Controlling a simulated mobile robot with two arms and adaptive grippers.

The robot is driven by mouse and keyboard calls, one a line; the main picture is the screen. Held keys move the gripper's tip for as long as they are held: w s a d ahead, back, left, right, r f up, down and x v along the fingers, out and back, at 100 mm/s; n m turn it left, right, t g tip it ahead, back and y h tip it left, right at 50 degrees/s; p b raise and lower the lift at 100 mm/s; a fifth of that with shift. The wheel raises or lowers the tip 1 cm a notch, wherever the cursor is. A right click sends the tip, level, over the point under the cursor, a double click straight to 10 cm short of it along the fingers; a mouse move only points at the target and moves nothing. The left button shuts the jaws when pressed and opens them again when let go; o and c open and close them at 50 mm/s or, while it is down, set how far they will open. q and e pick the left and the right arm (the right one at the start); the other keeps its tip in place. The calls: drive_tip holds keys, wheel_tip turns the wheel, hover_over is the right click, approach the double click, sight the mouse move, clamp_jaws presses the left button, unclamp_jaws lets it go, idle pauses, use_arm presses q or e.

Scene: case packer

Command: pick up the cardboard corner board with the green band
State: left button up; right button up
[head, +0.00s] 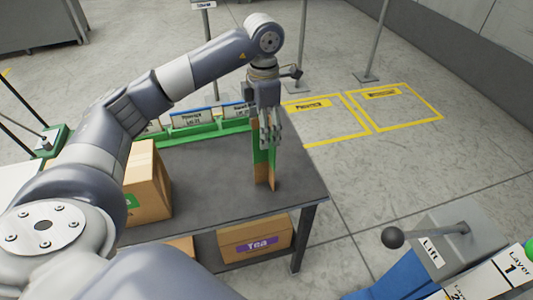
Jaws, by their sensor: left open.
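The cardboard corner board (264,177) stands upright on the dark table, near its right side. It is brown with a green band around its middle. My left gripper (271,142) points down at the board's upper part, its fingers in front of and around the green band. The fingers are open, and I cannot tell whether they touch the board. They hide part of the board's upper half. My right gripper is not in view.
The dark table (215,190) carries a cardboard box (148,190) at left and a green rack (195,132) with labelled cards at the back. A Tea box (255,240) sits on the shelf below. A grey lever panel (440,240) stands at lower right.

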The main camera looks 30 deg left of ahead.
use_arm(q)
drive_tip(key=shift+w+a+f+p, duration=0.1)
drive_tip(key=shift+f+p, duration=0.25)
drive_tip(key=shift+f, duration=1.45)
drive_tip(key=c, duration=1)
drive_tip(key=shift+c, duration=0.2)
drive_tip(key=shift+r, duration=0.2)
